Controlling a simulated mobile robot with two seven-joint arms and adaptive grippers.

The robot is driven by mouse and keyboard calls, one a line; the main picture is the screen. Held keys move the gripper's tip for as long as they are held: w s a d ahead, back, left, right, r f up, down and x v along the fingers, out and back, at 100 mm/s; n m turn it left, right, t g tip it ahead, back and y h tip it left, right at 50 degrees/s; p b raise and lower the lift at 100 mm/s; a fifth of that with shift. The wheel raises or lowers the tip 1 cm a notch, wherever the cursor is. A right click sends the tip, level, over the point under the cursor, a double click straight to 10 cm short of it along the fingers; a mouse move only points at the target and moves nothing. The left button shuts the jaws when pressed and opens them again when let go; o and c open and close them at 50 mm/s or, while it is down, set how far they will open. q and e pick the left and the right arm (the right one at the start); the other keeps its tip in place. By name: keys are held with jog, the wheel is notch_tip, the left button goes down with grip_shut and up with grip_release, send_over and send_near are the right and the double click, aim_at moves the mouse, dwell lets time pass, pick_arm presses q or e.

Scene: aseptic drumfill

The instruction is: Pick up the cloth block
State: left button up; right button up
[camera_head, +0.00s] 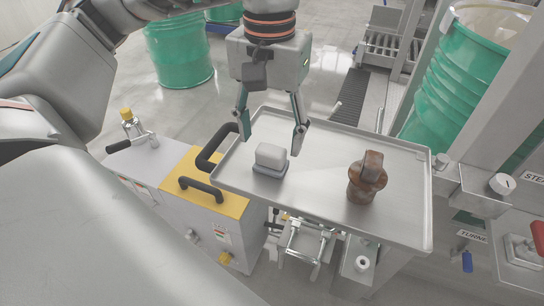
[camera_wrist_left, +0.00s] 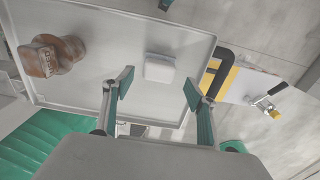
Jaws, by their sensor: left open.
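The cloth block (camera_head: 271,156) is a small white block on a grey base, lying on the metal tray (camera_head: 325,146) toward its left end. It also shows in the left wrist view (camera_wrist_left: 159,68), ahead of the fingers and between their lines. My left gripper (camera_head: 271,139) is open and empty, with its fingers pointing down over the tray just behind the block. In the left wrist view the two green-padded fingers (camera_wrist_left: 156,88) stand wide apart. I cannot tell the exact height of the fingertips above the tray. My right gripper is not in view.
A rusty brown fitting (camera_head: 366,180) stands on the tray to the right of the block. A black handle (camera_head: 212,150) and a yellow-topped cabinet (camera_head: 207,190) adjoin the tray's left side. Green drums (camera_head: 180,52) stand behind. Bare tray lies between block and fitting.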

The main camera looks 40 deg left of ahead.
aim_at(271, 149)
pick_arm(q)
notch_tip(271, 149, down, 4)
jog(key=shift+s+d+r, duration=0.15)
jog(key=shift+r, duration=0.05)
jog(key=shift+f, duration=0.2)
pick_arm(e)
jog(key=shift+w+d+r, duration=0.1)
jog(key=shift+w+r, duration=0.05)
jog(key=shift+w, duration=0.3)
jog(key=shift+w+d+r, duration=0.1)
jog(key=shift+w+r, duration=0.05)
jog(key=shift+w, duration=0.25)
pick_arm(q)
jog(key=c, duration=1.2)
jog(key=shift+r, duration=0.15)
notch_tip(271, 149, up, 20)
jog(key=p, duration=0.3)
jog(key=shift+p, duration=0.3)
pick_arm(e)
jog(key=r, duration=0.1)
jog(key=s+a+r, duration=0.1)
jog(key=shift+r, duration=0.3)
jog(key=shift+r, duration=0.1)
